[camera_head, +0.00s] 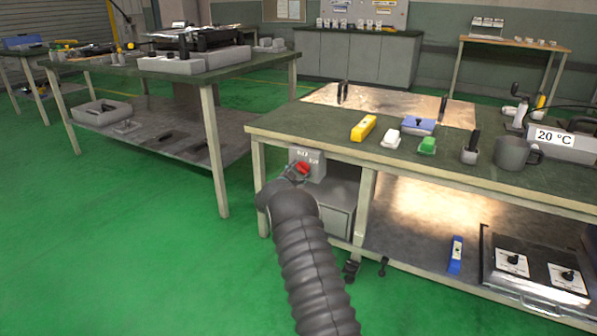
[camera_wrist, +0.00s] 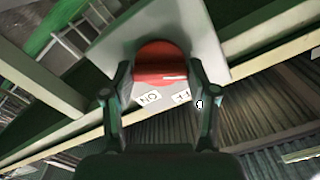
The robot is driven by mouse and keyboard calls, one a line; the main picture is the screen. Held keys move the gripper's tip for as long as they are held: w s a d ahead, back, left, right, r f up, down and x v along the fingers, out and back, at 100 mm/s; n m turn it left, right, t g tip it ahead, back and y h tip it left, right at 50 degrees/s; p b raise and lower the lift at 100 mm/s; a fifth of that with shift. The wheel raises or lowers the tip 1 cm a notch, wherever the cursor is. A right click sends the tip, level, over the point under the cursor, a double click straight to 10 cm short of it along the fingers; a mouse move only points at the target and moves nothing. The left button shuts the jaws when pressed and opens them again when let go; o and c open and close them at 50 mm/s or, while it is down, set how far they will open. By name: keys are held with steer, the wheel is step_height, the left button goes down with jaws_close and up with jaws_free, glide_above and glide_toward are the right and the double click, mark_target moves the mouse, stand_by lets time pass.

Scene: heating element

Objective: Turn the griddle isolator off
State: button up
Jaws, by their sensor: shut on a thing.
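The isolator (camera_head: 309,160) is a grey box with a red rotary knob (camera_head: 302,168), fixed under the near left end of the workbench. Two white labels, partly readable as ON and OFF, sit beside the knob on the grey box (camera_wrist: 205,45). My gripper (camera_wrist: 160,80) is shut on the red knob, with one finger at each side. In the head view my gripper (camera_head: 296,174) is small and partly hidden by my arm.
The green-topped workbench (camera_head: 300,127) carries a yellow block (camera_head: 364,128), a mug (camera_head: 511,153) and a 20 °C display (camera_head: 553,139). A two-knob griddle unit (camera_head: 540,272) sits on the lower shelf. Another bench (camera_head: 110,68) stands left, with open green floor between.

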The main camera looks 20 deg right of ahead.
steer(key=n+p, duration=0.1)
steer(key=n, duration=0.2)
steer(key=shift+n, duration=0.3)
steer(key=shift+f+n+p, duration=0.15)
steer(key=shift+n+p, duration=0.2)
steer(key=shift+n, duration=0.85)
steer(key=shift+d, duration=0.1)
steer(key=o, duration=1.2)
steer(key=shift+d, duration=0.1)
steer(key=shift+c, duration=0.2)
steer(key=shift+a, duration=0.2)
steer(key=v, duration=1.2)
